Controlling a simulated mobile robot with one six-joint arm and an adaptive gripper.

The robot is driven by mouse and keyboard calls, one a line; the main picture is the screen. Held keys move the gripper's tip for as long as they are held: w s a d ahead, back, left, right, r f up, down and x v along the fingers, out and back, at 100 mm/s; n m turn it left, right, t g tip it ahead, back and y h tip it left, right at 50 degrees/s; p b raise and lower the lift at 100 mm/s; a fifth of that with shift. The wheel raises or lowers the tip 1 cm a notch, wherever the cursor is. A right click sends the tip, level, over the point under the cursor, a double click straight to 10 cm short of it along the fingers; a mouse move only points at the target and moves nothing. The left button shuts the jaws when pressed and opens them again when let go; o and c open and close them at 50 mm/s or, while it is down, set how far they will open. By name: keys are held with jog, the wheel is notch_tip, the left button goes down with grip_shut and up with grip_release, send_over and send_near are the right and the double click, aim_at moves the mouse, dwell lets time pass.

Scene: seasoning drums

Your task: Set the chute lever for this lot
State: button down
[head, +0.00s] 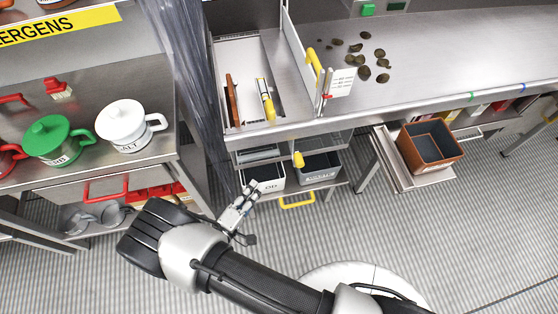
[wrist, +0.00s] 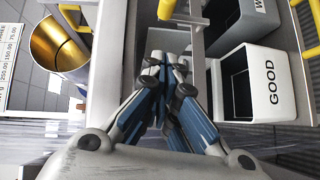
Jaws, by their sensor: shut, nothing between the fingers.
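A yellow lever knob (head: 298,159) sticks out below the bench's front edge, above two bins. In the wrist view a yellow piece (wrist: 166,9) shows at the top centre, just beyond my fingertips; it looks like the same knob. My gripper (head: 257,190) is shut and empty, below and left of the knob in the head view. In the wrist view its closed fingers (wrist: 166,68) point toward the yellow piece, apart from it. A white bin marked GOOD (wrist: 268,85) is at the right, with a darker bin (wrist: 245,22) beyond it. Their labels are partly hidden in the head view.
The bench holds scattered brown pieces (head: 368,58), a tray with a yellow-handled tool (head: 265,98), and a small placard (head: 341,82). A brown bin (head: 430,147) stands on a shelf at right. A rack with lidded pots (head: 56,140) is at left. A yellow handle (head: 298,201) fronts the bins.

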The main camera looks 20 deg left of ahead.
jog(key=shift+w+d, duration=0.1)
jog(key=shift+d, duration=0.05)
jog(key=d+b+x, duration=0.2)
jog(key=x, duration=1)
jog(key=shift+d+f+b, duration=0.25)
jog(key=shift+d+b, duration=0.1)
jog(key=shift+b, duration=0.05)
jog(key=shift+d+r, duration=0.1)
jog(key=shift+w+d+r+m+g+p, duration=0.1)
jog(key=shift+w+d+m+g+p, duration=0.15)
jog(key=shift+p, duration=0.25)
